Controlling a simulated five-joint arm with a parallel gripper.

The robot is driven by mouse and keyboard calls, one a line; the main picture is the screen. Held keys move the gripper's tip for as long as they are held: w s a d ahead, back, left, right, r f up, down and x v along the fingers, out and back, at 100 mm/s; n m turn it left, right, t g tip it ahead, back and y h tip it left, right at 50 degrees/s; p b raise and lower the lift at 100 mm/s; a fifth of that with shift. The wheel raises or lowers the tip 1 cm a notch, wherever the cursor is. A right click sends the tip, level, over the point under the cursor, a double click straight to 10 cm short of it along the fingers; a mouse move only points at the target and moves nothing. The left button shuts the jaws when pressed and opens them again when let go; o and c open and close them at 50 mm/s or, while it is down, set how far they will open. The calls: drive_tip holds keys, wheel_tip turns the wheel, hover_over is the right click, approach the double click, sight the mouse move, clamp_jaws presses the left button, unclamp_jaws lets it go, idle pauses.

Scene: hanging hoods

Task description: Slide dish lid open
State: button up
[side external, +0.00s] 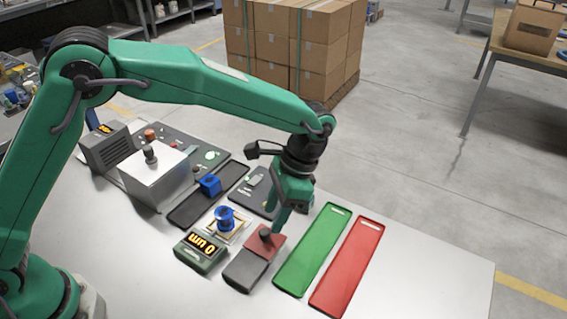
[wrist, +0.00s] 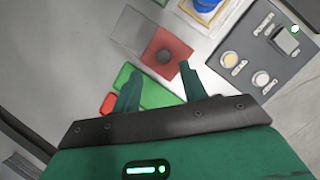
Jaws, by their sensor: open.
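The dish is a low rectangular unit on the table. It has a dark grey section (side external: 246,270) at the front and a red square section (side external: 262,246) behind it. A dark round knob (side external: 265,233) stands on the red section. The wrist view shows the knob (wrist: 164,58) on the red square (wrist: 180,48), with the grey section (wrist: 128,34) at upper left. My gripper (side external: 277,228) is open, pointing down just beside the knob. In the wrist view the knob appears between my gripper's fingertips (wrist: 157,72); I cannot tell whether they touch it.
A green tray (side external: 312,250) and a red tray (side external: 348,268) lie to the right. A scale with a lit display (side external: 201,248) and a blue spool-like item (side external: 224,218) stand to the left. A black tray (side external: 185,211) holds a blue cup (side external: 210,185). The table's front right is clear.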

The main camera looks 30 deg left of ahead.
sight(265, 232)
drive_tip(key=shift+x, duration=2.65)
drive_tip(key=shift+w+a, duration=0.15)
drive_tip(key=shift+c, duration=0.4)
clamp_jaws()
